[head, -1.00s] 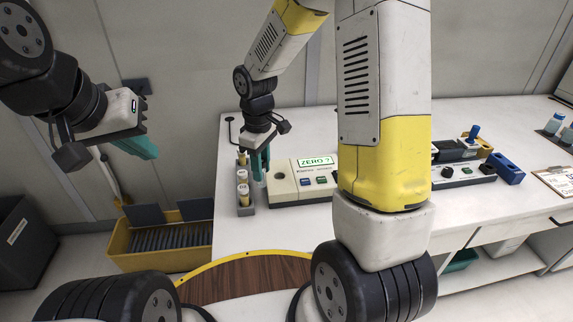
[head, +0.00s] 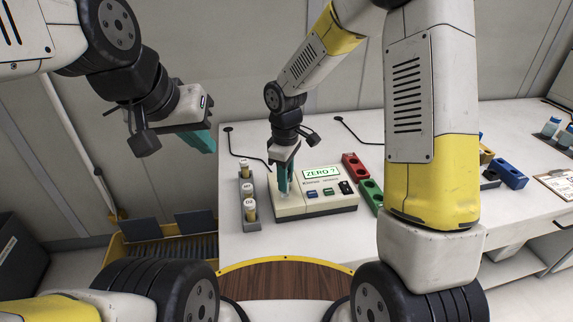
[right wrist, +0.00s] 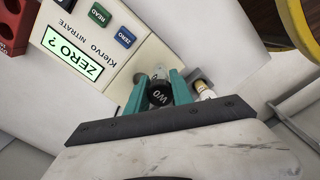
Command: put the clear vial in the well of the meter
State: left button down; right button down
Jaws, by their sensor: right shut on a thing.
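My right gripper (head: 284,180) points down over the left part of the cream meter (head: 335,205), whose green screen reads "ZERO ?". In the right wrist view its teal fingers (right wrist: 158,95) are shut on the clear vial's black cap (right wrist: 160,93), marked W0. The vial is held about upright, cap toward the wrist camera. Its body is mostly hidden; a pale bit shows below the fingertips in the head view.
A grey rack (head: 249,223) with several capped vials stands just left of the meter. A red block (head: 355,167) and a green block (head: 371,194) with holes stand right of it. A blue block (head: 511,174) lies further right. A yellow bin (head: 160,250) stands beside the table.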

jog(key=shift+w+f, duration=1)
jog(key=shift+w, duration=0.25)
jog(key=shift+w+f, duration=1)
jog(key=shift+w, duration=0.2)
jog(key=shift+f, duration=0.15)
jog(key=c, duration=1.1)
grip_release()
